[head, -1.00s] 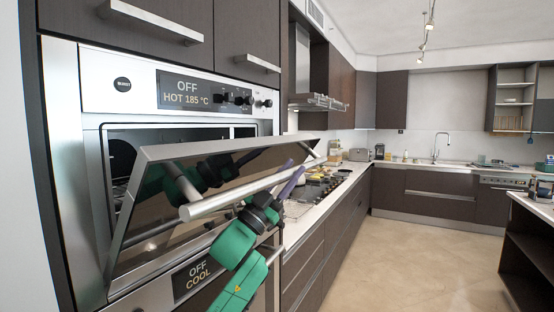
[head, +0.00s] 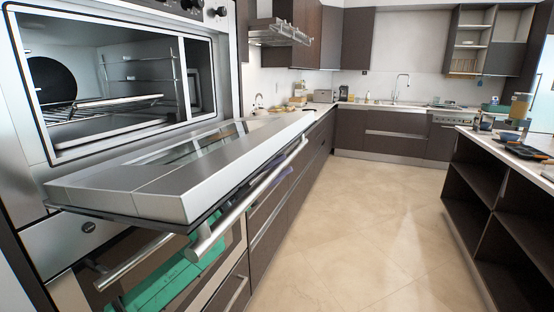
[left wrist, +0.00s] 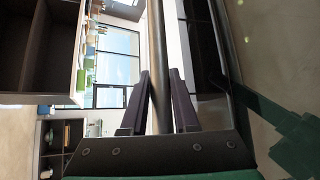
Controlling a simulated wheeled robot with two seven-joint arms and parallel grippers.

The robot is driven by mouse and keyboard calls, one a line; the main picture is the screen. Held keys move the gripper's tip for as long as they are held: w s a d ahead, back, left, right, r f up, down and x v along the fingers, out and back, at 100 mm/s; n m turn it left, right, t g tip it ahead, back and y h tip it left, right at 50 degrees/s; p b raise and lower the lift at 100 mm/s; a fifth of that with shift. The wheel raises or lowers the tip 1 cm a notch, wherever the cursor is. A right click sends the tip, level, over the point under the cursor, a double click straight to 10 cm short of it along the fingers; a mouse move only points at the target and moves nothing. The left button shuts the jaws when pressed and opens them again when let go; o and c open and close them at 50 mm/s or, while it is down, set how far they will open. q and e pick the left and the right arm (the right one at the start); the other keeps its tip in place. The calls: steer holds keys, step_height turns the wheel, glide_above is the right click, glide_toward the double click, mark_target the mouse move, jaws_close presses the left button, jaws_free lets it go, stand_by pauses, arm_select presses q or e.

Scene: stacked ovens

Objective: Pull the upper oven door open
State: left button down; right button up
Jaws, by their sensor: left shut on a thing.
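The upper oven door (head: 150,192) is swung far down, close to level, and the upper oven cavity (head: 110,85) is exposed. The door's bar handle (head: 238,210) runs along its outer edge. My left gripper (left wrist: 160,78) is shut on this bar, with one dark finger on each side of it in the left wrist view, where the handle (left wrist: 157,40) runs up between them. In the head view the door and handle hide nearly all of the gripper; only a bit of purple finger shows behind the bar. My right gripper is not in view.
The lower oven (head: 175,265) is shut below the door, with its own handle (head: 130,262). A dark island (head: 495,190) with open shelves stands to the right. The tiled floor (head: 345,225) between them is clear.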

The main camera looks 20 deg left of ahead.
arm_select(q)
steer(key=shift+a+f+b, duration=0.1)
steer(key=shift+f+b, duration=0.4)
steer(key=shift+f, duration=0.6)
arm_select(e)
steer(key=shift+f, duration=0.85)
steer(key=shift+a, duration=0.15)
arm_select(q)
steer(key=c, duration=0.7)
jaws_free()
